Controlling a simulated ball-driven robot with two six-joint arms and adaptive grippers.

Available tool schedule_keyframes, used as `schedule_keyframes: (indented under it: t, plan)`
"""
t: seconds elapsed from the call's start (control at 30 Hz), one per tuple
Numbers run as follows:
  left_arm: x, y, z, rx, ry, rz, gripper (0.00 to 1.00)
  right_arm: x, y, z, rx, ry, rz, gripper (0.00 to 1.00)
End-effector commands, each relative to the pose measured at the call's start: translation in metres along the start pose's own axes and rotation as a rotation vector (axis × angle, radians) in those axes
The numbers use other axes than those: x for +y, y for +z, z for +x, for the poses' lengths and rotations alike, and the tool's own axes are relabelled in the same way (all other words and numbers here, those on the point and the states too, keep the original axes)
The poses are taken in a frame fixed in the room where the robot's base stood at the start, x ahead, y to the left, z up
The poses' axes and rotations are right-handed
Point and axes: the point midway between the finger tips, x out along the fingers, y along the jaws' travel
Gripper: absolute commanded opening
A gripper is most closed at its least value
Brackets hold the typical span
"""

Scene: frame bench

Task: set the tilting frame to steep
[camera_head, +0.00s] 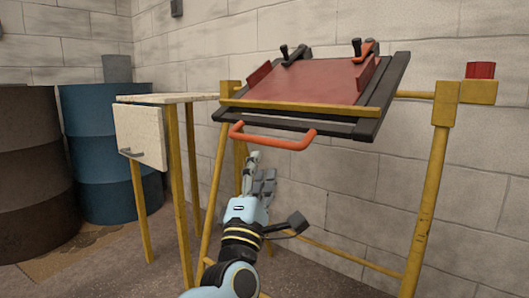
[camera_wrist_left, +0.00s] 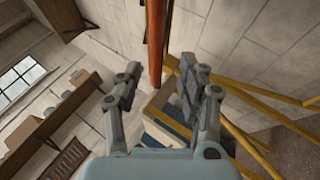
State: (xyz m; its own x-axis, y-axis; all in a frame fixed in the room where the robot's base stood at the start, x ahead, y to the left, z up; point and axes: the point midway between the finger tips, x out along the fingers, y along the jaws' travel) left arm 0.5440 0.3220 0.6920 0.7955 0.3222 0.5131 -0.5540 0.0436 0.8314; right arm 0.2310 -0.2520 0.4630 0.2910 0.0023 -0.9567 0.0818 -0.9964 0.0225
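The tilting frame (camera_head: 368,128) is a dark panel with a red plate (camera_head: 310,82) on it, carried on yellow posts. It slopes, with its near edge lower than its far edge. An orange-red handle (camera_head: 272,142) sticks out from the near edge. My left gripper (camera_head: 260,172) is open and empty, just below the handle in the head view. In the left wrist view, the handle (camera_wrist_left: 156,42) shows as an orange bar beyond the open fingers (camera_wrist_left: 160,74); I see no contact. My right gripper is not in view.
A yellow post (camera_head: 428,205) with a red block (camera_head: 480,70) stands at the right. A pale-topped stand (camera_head: 165,98) and a blue barrel (camera_head: 100,150) are at the left. A block wall is close behind.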

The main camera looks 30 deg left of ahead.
Motion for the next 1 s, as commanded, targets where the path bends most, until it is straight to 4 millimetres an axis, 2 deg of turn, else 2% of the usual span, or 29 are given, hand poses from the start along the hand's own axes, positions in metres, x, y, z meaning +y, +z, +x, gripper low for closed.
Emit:
schedule_keyframes:
  t: [0.1, 0.23, 0.87, 0.93, 1.0]
  plan:
    - [-0.001, 0.000, -0.023, 0.001, -0.004, 0.001, 0.40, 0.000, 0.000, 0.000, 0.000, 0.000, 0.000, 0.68]
    - [-0.001, 0.000, -0.037, 0.000, -0.002, 0.001, 0.40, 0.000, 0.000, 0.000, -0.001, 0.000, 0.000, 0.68]
    - [-0.001, 0.000, -0.042, 0.000, -0.002, 0.001, 0.40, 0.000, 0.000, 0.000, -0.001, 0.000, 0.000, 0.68]
    - [-0.004, -0.003, -0.049, 0.000, -0.016, 0.006, 0.40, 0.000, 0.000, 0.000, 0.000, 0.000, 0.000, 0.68]
    - [-0.010, -0.009, -0.064, -0.002, -0.050, 0.021, 0.40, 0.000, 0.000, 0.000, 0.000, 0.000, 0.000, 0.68]
